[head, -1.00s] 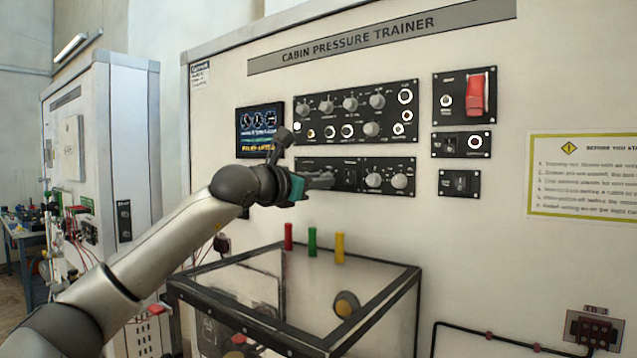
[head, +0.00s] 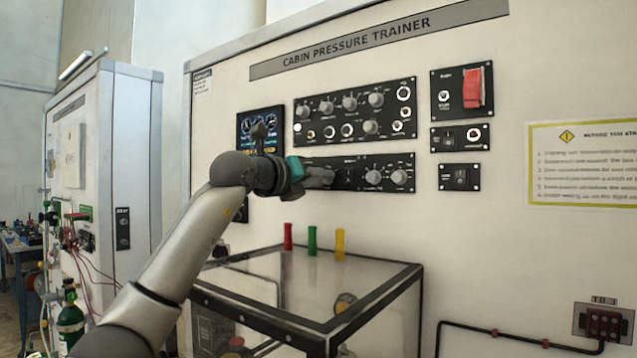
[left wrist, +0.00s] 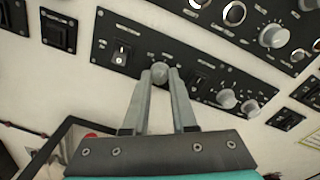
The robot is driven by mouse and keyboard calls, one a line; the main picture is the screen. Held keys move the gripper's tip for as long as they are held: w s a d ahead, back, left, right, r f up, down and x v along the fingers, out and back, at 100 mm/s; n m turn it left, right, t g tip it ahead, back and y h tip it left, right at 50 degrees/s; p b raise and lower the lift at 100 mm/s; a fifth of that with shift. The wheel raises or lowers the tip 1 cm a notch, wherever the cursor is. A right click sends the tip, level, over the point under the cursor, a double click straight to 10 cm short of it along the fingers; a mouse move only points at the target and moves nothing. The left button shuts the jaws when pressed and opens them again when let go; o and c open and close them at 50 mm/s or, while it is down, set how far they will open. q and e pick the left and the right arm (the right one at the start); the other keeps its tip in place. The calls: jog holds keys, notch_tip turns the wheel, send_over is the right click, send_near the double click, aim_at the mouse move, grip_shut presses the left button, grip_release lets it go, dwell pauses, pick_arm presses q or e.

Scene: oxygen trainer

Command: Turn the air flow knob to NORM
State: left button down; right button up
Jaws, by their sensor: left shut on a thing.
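The lower black control panel (head: 360,159) is on the front of the cabin pressure trainer. My left gripper (head: 330,178) reaches its left part from the left. In the left wrist view, my left gripper (left wrist: 160,76) is shut on a grey knob (left wrist: 161,70), between two rocker switches. Its label cannot be read, so I cannot confirm that it is the air flow knob. The gripper hides this knob in the head view. Two other grey knobs (head: 373,177) (head: 398,177) sit farther right on the panel. My right gripper is not in view.
An upper panel (head: 335,95) with several knobs is just above. A dark screen (head: 259,128) is behind my left wrist. A glass-topped case (head: 305,283) stands below, near red, green and yellow pieces (head: 312,240). A red-covered switch (head: 473,88) is at right.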

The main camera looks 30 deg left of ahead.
pick_arm(q)
jog(key=shift+r+n, duration=0.1)
jog(key=shift+n, duration=0.5)
jog(key=c, duration=0.7)
grip_release()
jog(key=shift+s, duration=0.1)
jog(key=s+b, duration=0.1)
jog(key=s, duration=0.4)
jog(key=s+b, duration=0.1)
jog(key=s, duration=0.4)
jog(key=s+a+b, duration=0.1)
jog(key=s+b, duration=0.1)
jog(key=s, duration=0.3)
jog(key=shift+r, duration=0.15)
